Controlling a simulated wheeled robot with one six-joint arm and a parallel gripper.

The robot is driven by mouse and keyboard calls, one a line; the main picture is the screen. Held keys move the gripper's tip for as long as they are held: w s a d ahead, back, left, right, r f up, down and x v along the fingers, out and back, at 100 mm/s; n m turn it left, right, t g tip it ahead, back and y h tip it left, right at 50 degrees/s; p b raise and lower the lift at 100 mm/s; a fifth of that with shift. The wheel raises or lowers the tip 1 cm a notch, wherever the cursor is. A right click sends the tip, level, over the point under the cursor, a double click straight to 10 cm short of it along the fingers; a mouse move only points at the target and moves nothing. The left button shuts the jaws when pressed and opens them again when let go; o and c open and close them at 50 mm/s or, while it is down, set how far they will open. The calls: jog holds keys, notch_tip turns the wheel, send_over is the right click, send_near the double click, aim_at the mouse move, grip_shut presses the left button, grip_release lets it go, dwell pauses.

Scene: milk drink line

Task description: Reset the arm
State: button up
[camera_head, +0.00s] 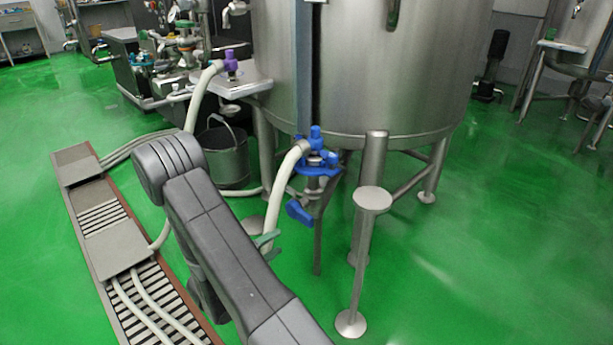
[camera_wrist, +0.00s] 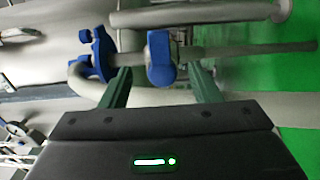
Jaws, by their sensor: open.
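My gripper (camera_wrist: 157,72) is open, its two green fingers spread apart in the wrist view. In the head view my arm reaches in from the bottom, and green fingers (camera_head: 268,240) show beside the pale hose. A blue valve handle (camera_head: 299,212) hangs below the tank outlet. In the wrist view this blue handle (camera_wrist: 160,55) appears in the gap between the fingertips, a little beyond them. I cannot tell whether any finger touches it. My arm hides part of the gripper in the head view.
A large steel tank (camera_head: 400,70) stands on legs behind the valve. A pale hose (camera_head: 280,190) runs from the blue fitting (camera_head: 316,160). A steel bucket (camera_head: 226,160) and a floor drain channel (camera_head: 115,245) lie to the left.

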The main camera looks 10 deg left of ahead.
aim_at(306, 223)
jog(key=b+x, duration=0.3)
jog(key=x, duration=0.8)
jog(key=shift+w+d, duration=0.25)
jog(key=shift+x, duration=1.05)
jog(key=p+v, duration=0.3)
jog(key=v, duration=1.1)
jog(key=b+x, duration=0.3)
jog(key=x, duration=1)
jog(key=shift+w+d, duration=0.2)
jog(key=shift+w, duration=0.05)
jog(key=shift+w+d+r, duration=0.1)
jog(key=shift+w+r, duration=0.05)
jog(key=shift+w, duration=0.1)
jog(key=shift+r+n, duration=0.4)
jog(key=shift+n, duration=0.4)
